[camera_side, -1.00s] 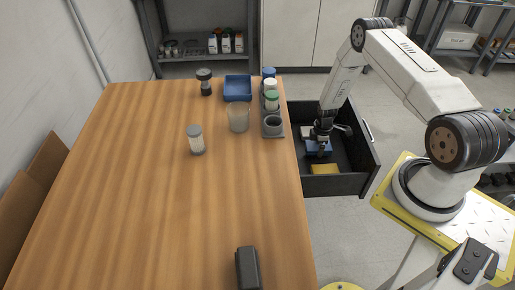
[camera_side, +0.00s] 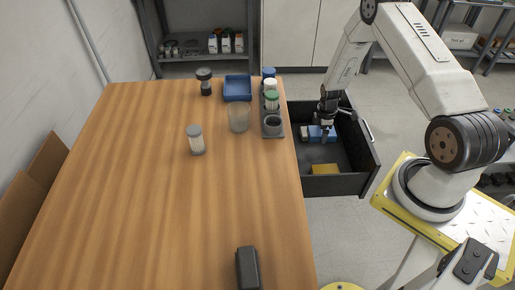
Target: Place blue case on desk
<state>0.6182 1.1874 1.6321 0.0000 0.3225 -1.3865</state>
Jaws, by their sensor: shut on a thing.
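The blue case (camera_side: 316,132) is a small blue box with a lighter end, seen at the open drawer's left part. My gripper (camera_side: 325,136) is shut on it and holds it over the drawer, apparently raised off its floor. The fingers hide part of the case. The desk (camera_side: 150,190) is the wooden-topped table to the left of the drawer.
The open black drawer (camera_side: 345,185) also holds a yellow box (camera_side: 324,170). A rack (camera_side: 272,125) with several capped containers lines the desk's right edge. A blue tray (camera_side: 237,88), clear cup (camera_side: 238,118), filter jar (camera_side: 195,140), dark-topped jar (camera_side: 205,82) and black case (camera_side: 247,268) stand around open desk space.

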